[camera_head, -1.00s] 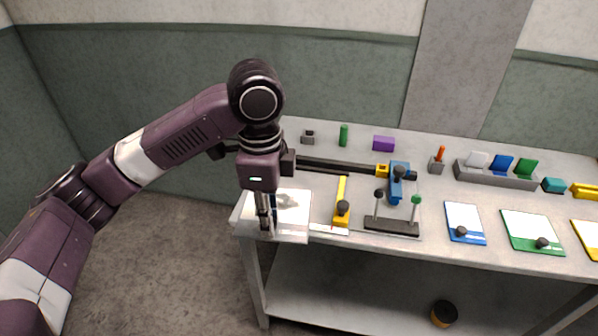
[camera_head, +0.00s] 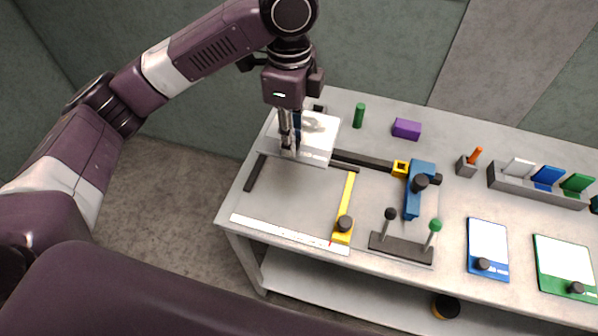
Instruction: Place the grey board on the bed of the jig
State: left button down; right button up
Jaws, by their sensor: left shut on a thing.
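The grey board (camera_head: 320,128), a pale flat sheet, is in my left gripper (camera_head: 289,153), which is shut on its near left part. The board is over the back left of the table and hides part of the jig's back bar (camera_head: 365,160). I cannot tell its exact height. The jig's bed (camera_head: 295,197) is bare, in front of the board. A short dark bar (camera_head: 255,173) is on its left, a yellow stop (camera_head: 348,200) on its right and a white ruler strip (camera_head: 285,233) along the front. My right gripper is not in view.
A blue clamp (camera_head: 414,190) is on the back bar's right end. A dark stand with two knobbed levers (camera_head: 400,248) is right of the yellow stop. A green cylinder (camera_head: 359,116) and a purple block (camera_head: 406,129) stand behind. Blue (camera_head: 487,250) and green (camera_head: 564,265) boards lie right.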

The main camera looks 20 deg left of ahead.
pick_arm(q)
jog(key=f, duration=0.2)
jog(key=s+f, duration=0.1)
jog(key=shift+s+f, duration=0.1)
jog(key=shift+f, duration=0.25)
jog(key=f, duration=0.3)
jog(key=f+p, duration=0.1)
jog(key=f, duration=0.3)
jog(key=f+p, duration=0.1)
jog(key=f, duration=0.3)
jog(key=shift+w+f, duration=0.1)
jog(key=shift+w, duration=0.15)
notch_tip(320, 180, down, 4)
jog(key=shift+f, duration=0.1)
jog(key=c, duration=1.7)
grip_release()
notch_tip(320, 180, up, 12)
jog(key=shift+r+b, duration=0.1)
jog(key=shift+b, duration=0.9)
